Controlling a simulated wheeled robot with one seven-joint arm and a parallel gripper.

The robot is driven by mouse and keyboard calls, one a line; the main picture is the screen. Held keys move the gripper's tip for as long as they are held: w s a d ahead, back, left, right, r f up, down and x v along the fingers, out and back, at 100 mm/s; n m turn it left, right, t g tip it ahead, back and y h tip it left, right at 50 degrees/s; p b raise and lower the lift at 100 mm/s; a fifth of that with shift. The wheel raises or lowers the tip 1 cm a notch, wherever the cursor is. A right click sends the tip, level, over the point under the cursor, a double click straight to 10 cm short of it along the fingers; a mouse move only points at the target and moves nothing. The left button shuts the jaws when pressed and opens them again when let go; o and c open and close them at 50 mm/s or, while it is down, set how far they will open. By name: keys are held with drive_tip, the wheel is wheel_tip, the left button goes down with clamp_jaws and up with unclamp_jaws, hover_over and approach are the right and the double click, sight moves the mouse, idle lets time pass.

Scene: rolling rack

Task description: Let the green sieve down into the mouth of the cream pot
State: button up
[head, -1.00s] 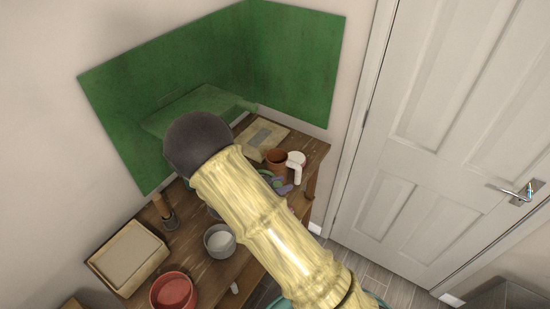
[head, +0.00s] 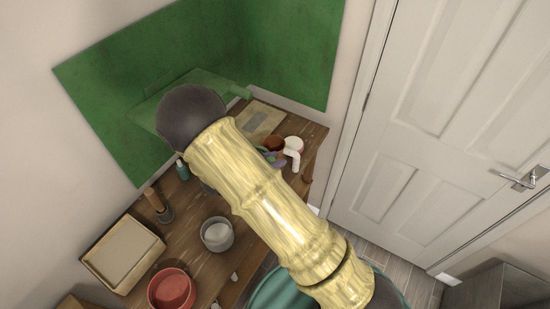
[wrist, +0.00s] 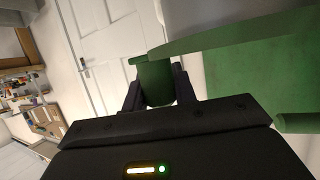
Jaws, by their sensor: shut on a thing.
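In the wrist view my gripper (wrist: 158,88) is shut on a green part of the sieve (wrist: 156,80), which stands upright between the dark fingers. A green bar runs from there to the upper right. In the head view my gripper is hidden behind my yellow arm. The cream pot (head: 294,145), with a pale projecting handle or spout, stands at the table's far right end, partly beside my arm. The sieve is apart from the pot as far as I can see; their exact gap is hidden.
The wooden table (head: 190,209) also holds a grey pot with pale contents (head: 216,235), a red bowl (head: 171,289), a shallow tray (head: 124,254) and a brown pot (head: 275,143) beside the cream pot. Green panels (head: 290,50) stand behind. A white door (head: 440,120) is at right.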

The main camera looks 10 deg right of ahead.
wheel_tip(320, 180, down, 5)
drive_tip(key=b, duration=0.3)
drive_tip(key=shift+w+f, duration=0.15)
idle(0.5)
drive_tip(key=shift+f, duration=0.1)
drive_tip(key=shift+f+b, duration=0.5)
drive_tip(key=shift+f, duration=0.25)
drive_tip(key=shift+f+b, duration=0.9)
drive_tip(key=shift+f, duration=0.5)
